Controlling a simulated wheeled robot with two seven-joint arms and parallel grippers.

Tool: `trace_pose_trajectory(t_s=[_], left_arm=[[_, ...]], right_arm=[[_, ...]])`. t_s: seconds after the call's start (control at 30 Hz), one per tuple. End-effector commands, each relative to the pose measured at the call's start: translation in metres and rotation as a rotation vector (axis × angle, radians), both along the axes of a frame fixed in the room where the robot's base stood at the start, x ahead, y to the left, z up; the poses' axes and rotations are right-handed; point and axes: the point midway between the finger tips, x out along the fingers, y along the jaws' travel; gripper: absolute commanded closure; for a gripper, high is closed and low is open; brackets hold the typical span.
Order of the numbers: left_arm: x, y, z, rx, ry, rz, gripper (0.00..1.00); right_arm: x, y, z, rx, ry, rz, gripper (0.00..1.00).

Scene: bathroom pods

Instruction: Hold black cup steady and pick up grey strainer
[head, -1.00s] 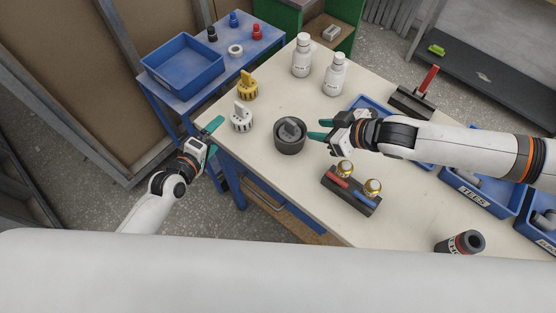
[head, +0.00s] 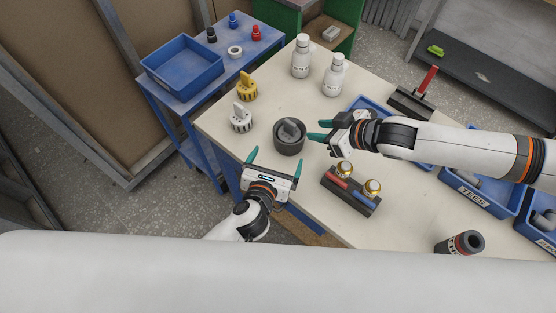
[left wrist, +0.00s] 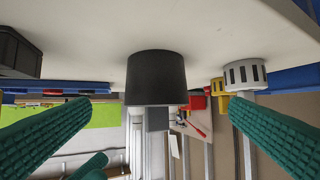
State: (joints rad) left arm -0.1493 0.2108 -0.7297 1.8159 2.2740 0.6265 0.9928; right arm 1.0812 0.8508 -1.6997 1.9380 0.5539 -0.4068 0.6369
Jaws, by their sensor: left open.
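The black cup (head: 289,147) stands upright on the workbench, with the grey strainer (head: 291,127) inside it and its top showing above the rim. In the left wrist view the cup (left wrist: 155,78) appears inverted between my two green fingers, with part of the strainer (left wrist: 157,119) showing past its rim. My left gripper (head: 274,162) is open and empty at the bench's near edge, its fingers pointing toward the cup and apart from it. My right gripper (head: 318,130) is just right of the cup, its fingers spread and pointing at it, with nothing between them.
White (head: 241,117) and yellow (head: 247,86) strainer-like parts stand left of the cup. Two white bottles (head: 334,75) stand behind. A dark holder (head: 350,192) with red and blue pieces sits right of the cup. Blue bins (head: 475,192) line the right side.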

Motion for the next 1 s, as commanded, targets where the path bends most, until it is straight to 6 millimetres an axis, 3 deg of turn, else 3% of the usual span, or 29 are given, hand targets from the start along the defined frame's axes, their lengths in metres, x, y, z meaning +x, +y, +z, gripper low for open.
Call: trace_pose_trajectory(t_s=[0.17, 0.7, 1.0], left_arm=[[0.004, -0.007, -0.007, -0.023, 0.034, 0.004, 0.0], [0.088, -0.026, -0.042, -0.02, 0.03, 0.004, 0.0], [0.104, -0.03, -0.049, -0.023, 0.03, 0.004, 0.0]], right_arm=[[0.0, 0.0, 0.0, 0.0, 0.0, 0.0, 0.64], [0.0, 0.0, 0.0, 0.0, 0.0, 0.0, 0.64], [0.0, 0.0, 0.0, 0.0, 0.0, 0.0, 0.64]])
